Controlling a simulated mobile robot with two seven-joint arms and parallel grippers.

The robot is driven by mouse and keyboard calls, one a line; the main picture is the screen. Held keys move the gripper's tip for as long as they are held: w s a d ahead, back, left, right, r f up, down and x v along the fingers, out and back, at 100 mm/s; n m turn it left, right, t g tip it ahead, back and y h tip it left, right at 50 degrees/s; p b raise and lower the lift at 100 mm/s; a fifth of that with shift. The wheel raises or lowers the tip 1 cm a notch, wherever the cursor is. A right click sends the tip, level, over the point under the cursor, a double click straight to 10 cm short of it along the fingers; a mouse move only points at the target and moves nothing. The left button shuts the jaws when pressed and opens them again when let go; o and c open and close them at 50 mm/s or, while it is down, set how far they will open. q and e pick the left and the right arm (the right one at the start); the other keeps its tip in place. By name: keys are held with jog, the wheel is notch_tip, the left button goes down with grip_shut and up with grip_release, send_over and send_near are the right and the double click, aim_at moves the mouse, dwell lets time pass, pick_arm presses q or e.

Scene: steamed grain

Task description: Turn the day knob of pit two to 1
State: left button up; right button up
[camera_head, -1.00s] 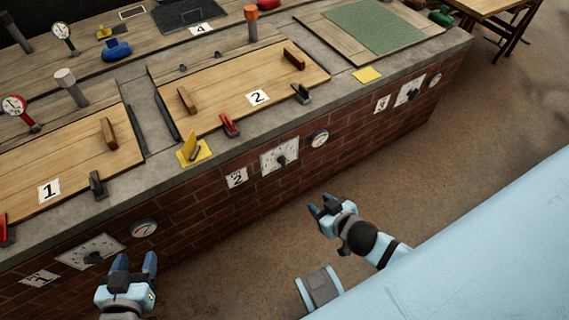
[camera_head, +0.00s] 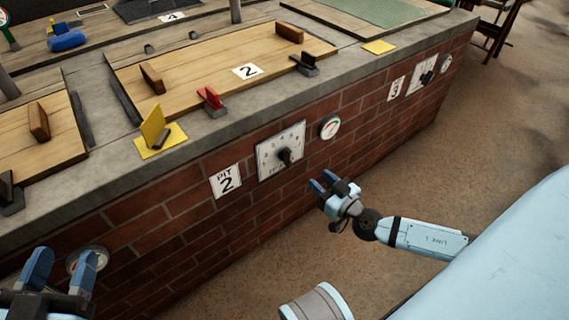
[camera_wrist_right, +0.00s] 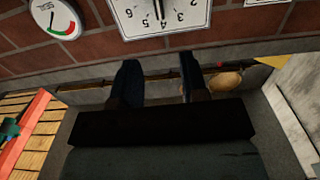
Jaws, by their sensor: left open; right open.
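The plate also shows upside down in the right wrist view (camera_wrist_right: 185,18). My right gripper (camera_head: 324,184) is open and empty, below and right of the knob, apart from it. Its two blue fingers (camera_wrist_right: 158,80) show below the plate in the wrist view. My left gripper (camera_head: 62,268) is open and empty at the lower left, in front of the wall.
A round gauge (camera_head: 330,127) sits right of the dial. Another gauge (camera_head: 87,262) is partly behind my left gripper. The pit two wooden lid (camera_head: 200,65) lies above, with a red clip (camera_head: 211,99) and yellow stand (camera_head: 157,134) near the counter edge. Floor before the wall is clear.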

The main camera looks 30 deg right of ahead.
aim_at(291, 154)
jog(key=w, duration=0.9)
jog(key=w+a, duration=0.1)
jog(key=w, duration=0.4)
jog(key=shift+c, duration=0.4)
grip_shut()
